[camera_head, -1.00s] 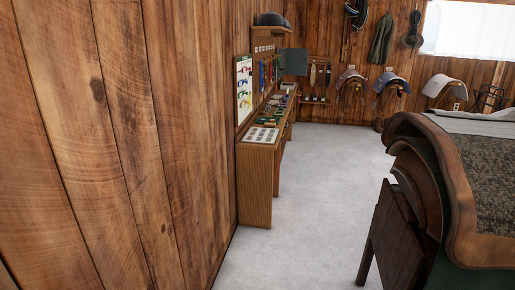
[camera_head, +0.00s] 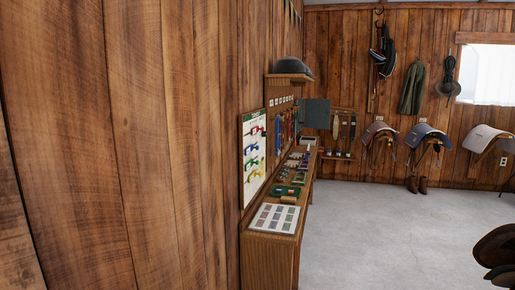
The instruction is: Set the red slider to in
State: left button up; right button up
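No red slider can be made out in the head view. A wooden bench (camera_head: 268,262) stands along the left wall, with small items on its top that are too small to tell apart. A white board (camera_head: 253,155) with red, blue, green and yellow shapes hangs on the wall above its near end. Whether any red part there is a slider cannot be told. Neither of my grippers is in view.
A sheet with coloured squares (camera_head: 275,217) lies on the bench's near end. The grey floor (camera_head: 385,235) is clear right of the bench. A dark brown object (camera_head: 495,250) juts in at the lower right. Saddles (camera_head: 425,137) hang on the far wall, boots (camera_head: 418,185) below.

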aim_at(253, 130)
jog(key=i, duration=0.65)
jog(key=i+l+u, duration=0.3)
jog(key=i+l, duration=0.2)
jog(key=i, duration=0.1)
